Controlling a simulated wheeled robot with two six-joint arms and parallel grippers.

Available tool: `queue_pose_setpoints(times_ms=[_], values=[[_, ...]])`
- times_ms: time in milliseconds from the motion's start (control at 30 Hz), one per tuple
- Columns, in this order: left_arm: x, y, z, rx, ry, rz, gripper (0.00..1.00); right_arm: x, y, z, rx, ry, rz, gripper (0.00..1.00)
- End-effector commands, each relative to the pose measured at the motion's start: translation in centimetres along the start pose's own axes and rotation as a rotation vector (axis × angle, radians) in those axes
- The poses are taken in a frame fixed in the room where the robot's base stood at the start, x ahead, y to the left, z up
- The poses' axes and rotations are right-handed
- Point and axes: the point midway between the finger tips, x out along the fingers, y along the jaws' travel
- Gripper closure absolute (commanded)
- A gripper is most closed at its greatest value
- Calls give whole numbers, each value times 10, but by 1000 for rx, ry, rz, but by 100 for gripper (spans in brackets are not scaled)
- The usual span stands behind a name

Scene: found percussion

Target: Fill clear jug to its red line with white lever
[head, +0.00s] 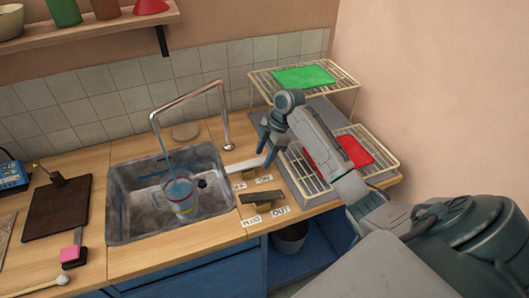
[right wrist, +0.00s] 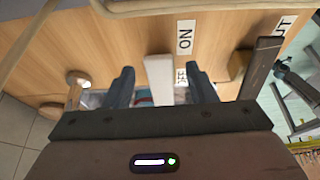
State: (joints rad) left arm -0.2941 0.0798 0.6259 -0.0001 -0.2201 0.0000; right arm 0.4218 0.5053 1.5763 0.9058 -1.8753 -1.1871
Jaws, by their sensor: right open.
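The clear jug (head: 181,196) stands in the metal sink (head: 120,219) under the curved spout (head: 190,95). A bluish stream of water falls from the spout into it. Some red shows on the jug, but the water level against the line is too small to read. The white lever (head: 243,166) lies on the counter right of the sink, by the OFF and ON labels. My right gripper (head: 268,158) is open at the lever's right end. In the right wrist view the white lever (right wrist: 159,80) shows between the two open fingers (right wrist: 160,88); contact cannot be told.
A wire rack (head: 300,180) with a red cloth (head: 338,152) stands right of my gripper, with an upper shelf holding a green cloth (head: 304,77). A dark board (head: 56,210) lies left of the sink.

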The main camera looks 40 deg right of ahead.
Motion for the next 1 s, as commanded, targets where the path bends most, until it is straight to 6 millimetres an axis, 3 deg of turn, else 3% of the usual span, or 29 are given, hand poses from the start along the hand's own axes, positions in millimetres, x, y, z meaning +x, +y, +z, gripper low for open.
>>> queue_pose_setpoints(times_ms=[133,367,567,1000], values=[[0,0,5,0,-6,0,49,0,0,0,0,0,0,51],[0,0,9,1,-12,0,49,0,0,0,0,0,0,94],[-6,0,9,0,-13,0,49,-3,0,-4,-2,-26,-1,94],[-50,-4,4,1,-13,0,49,-14,0,-21,0,-271,-1,94]])
